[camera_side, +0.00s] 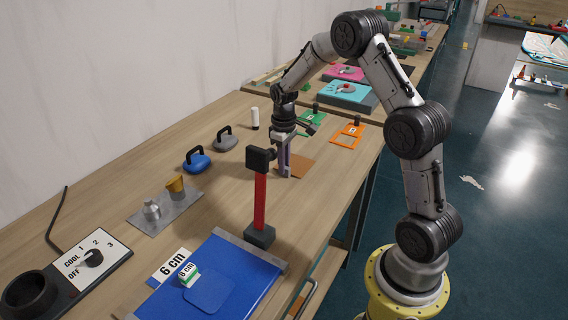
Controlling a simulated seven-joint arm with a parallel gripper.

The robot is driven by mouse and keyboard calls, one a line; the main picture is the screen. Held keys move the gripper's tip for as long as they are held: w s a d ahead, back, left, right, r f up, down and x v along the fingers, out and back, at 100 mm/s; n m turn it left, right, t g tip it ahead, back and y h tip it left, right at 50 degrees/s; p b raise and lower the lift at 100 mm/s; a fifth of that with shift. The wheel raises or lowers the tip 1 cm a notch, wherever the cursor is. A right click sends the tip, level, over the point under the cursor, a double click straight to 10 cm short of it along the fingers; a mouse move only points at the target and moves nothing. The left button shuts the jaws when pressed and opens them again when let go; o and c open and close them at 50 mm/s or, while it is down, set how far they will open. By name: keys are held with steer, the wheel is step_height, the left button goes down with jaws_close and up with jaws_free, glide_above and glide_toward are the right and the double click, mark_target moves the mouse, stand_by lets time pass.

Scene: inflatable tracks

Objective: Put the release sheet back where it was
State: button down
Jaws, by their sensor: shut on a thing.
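A thin brown sheet, which I take for the release sheet (298,165), shows flat at the middle of the wooden bench. My gripper (285,172) points down at the sheet's left edge and is shut on it. The fingers hide that edge. I cannot tell whether the sheet touches the bench or is just above it.
A red post with black ends (260,200) stands close in front of my gripper. Blue (197,162) and grey (226,140) handled pieces stand left. Orange (347,137) and green (313,117) frames lie behind.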

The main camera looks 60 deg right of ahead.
steer(key=shift+f, duration=0.15)
steer(key=c, duration=0.8)
jaws_free()
step_height(320, 180, up, 12)
steer(key=s+a+r+t, duration=0.2)
steer(key=s+a+r, duration=0.3)
steer(key=a+r, duration=0.2)
steer(key=s+a+t, duration=0.1)
steer(key=s+a, duration=0.4)
steer(key=s, duration=0.4)
steer(key=s+a+t, duration=0.2)
steer(key=s+a, duration=0.4)
steer(key=s, duration=0.4)
steer(key=shift+s+a+r+t, duration=0.15)
steer(key=shift+a+r+t, duration=0.15)
steer(key=shift+r, duration=0.1)
